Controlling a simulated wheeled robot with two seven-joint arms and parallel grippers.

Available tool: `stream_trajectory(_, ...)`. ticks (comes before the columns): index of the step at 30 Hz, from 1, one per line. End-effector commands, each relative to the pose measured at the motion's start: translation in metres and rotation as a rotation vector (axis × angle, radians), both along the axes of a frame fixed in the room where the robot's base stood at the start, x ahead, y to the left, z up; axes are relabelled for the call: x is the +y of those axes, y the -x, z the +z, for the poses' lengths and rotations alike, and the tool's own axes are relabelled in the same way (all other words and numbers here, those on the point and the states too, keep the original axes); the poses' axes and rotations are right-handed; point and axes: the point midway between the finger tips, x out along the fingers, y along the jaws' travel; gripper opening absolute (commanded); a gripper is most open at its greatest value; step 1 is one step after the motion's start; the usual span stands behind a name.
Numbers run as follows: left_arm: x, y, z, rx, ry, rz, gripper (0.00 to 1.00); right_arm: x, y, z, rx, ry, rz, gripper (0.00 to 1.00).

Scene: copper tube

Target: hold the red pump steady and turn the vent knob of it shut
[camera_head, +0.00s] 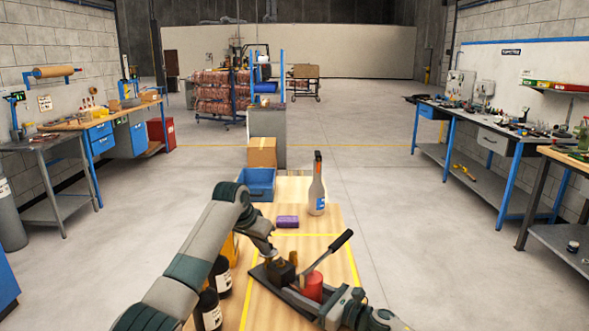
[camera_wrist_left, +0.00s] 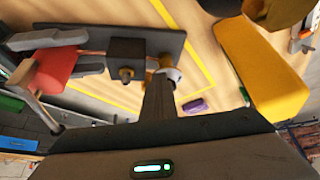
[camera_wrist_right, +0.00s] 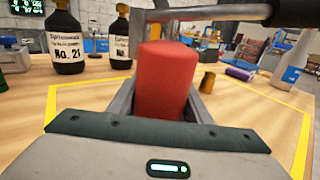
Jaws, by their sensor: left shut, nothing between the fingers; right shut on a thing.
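The red pump has a red cylinder (camera_head: 313,287) on a dark base plate (camera_wrist_left: 180,35), with a lever handle (camera_head: 328,251) slanting up to the right. My right gripper (camera_head: 322,302) is shut on the red cylinder; the right wrist view shows the cylinder (camera_wrist_right: 163,85) upright between its fingers. My left gripper (camera_wrist_left: 162,78) is shut and empty, pointing down beside the block. Brass and pale parts lie close behind its fingertips; whether they touch, and which part is the vent knob, I cannot tell.
Dark bottles (camera_wrist_right: 66,42) stand left of the pump. A yellow container (camera_wrist_left: 262,70) is near my left gripper. A purple block (camera_head: 287,222), a spray bottle (camera_head: 317,190) and a blue bin (camera_head: 257,184) stand farther back. Yellow tape marks the wooden tabletop.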

Motion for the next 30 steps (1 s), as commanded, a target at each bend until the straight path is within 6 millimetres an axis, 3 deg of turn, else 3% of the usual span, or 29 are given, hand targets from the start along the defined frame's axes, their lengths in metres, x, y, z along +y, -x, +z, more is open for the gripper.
stream_trajectory(30,0.018,-0.009,0.0,0.0,0.0,0.001,0.0,0.0,0.0,0.001,-0.001,-0.001,0.001,0.0)
